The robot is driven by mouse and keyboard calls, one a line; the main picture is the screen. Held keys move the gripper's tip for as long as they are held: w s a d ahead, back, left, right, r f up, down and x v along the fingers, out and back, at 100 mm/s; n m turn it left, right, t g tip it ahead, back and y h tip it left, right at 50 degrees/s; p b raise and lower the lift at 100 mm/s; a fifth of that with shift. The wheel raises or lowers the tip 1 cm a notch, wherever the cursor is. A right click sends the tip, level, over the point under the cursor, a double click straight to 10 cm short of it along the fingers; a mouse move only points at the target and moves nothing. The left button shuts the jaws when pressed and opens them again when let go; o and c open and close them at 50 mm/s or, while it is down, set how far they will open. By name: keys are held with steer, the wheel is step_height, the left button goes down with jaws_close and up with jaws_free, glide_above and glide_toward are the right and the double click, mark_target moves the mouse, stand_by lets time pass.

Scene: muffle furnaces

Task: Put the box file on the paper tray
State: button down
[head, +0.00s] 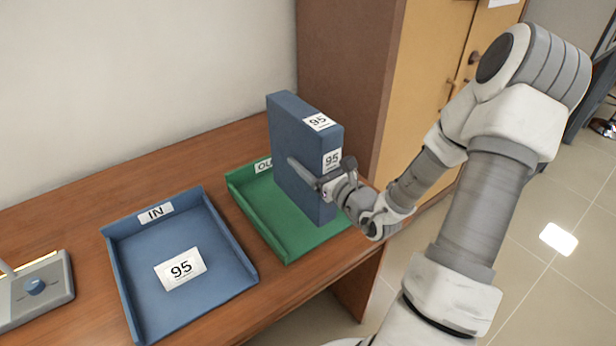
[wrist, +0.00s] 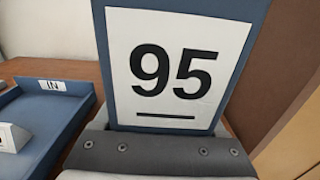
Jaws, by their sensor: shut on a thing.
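A blue box file (head: 297,155) labelled 95 is upright over the green tray (head: 289,246), whose label is partly hidden and begins "OU". I cannot tell whether the file rests on the green tray or hangs just above it. My gripper (head: 322,180) is shut on the box file at its label side. In the wrist view the file's 95 label (wrist: 180,65) fills the middle, close above the gripper. The blue tray also shows in the wrist view (wrist: 52,128).
The wooden desk (head: 80,220) carries both trays. A grey device with a blue knob (head: 35,287) stands at the far left. A wooden cabinet (head: 420,90) stands behind the green tray, to the right. Bare desk lies behind the blue tray.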

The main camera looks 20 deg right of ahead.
steer(key=shift+w+d+f+b, duration=0.1)
steer(key=shift+w+f+b, duration=0.1)
steer(key=shift+f, duration=0.6)
steer(key=shift+w+f+b, duration=0.25)
steer(key=shift+f, duration=0.5)
steer(key=shift+w+d+f+b, duration=0.1)
steer(key=shift+w+f+b, duration=0.1)
steer(key=shift+f, duration=0.6)
steer(key=shift+f, duration=0.15)
jaws_free()
steer(key=s+d+p, duration=0.1)
steer(key=s+d, duration=0.1)
steer(key=s, duration=1)
steer(key=shift+w, duration=0.1)
